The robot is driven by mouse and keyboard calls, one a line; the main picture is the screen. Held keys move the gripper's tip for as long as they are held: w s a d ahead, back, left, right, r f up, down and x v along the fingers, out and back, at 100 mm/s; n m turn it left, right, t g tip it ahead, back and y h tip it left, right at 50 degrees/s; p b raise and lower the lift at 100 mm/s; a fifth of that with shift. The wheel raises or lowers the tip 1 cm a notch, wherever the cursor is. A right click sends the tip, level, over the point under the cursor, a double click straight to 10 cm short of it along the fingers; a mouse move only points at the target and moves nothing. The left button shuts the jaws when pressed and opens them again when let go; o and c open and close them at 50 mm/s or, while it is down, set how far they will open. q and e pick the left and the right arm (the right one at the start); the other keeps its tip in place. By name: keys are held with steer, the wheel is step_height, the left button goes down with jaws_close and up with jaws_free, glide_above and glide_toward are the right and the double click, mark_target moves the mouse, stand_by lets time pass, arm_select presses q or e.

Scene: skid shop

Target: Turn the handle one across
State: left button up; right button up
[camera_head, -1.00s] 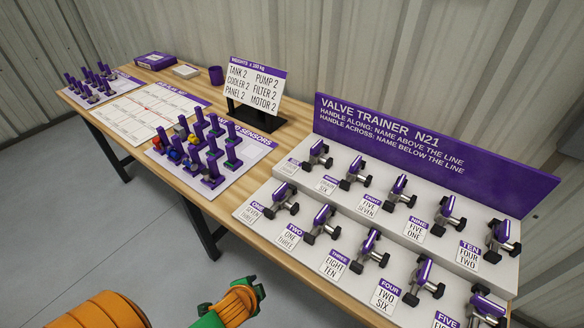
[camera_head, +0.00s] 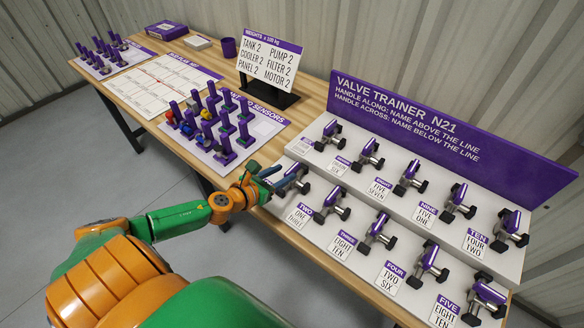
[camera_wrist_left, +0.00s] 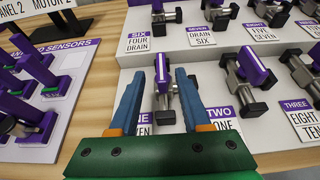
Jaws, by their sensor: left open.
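Valve one's purple handle (camera_wrist_left: 161,72) stands between the two blue fingers of my left gripper (camera_wrist_left: 160,76) in the left wrist view. The fingers are apart, one on each side of it, and I cannot see contact. The handle points away from the panel's front edge. The name card of valve one (camera_wrist_left: 142,145) is partly hidden behind the gripper. In the head view my left gripper (camera_head: 274,179) reaches valve one from the left and covers much of it. My right gripper is not in view.
Valve two (camera_head: 331,202) is close on the right, with more valves in two rows on the white stepped panel (camera_head: 345,222). A purple sign (camera_head: 440,125) stands behind. The sensor board (camera_head: 262,127) with upright purple posts lies to the left.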

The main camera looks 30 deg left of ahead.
mark_target(290, 170)
arm_select(q)
steer(key=x, duration=0.5)
steer(key=shift+r, duration=0.1)
jaws_close()
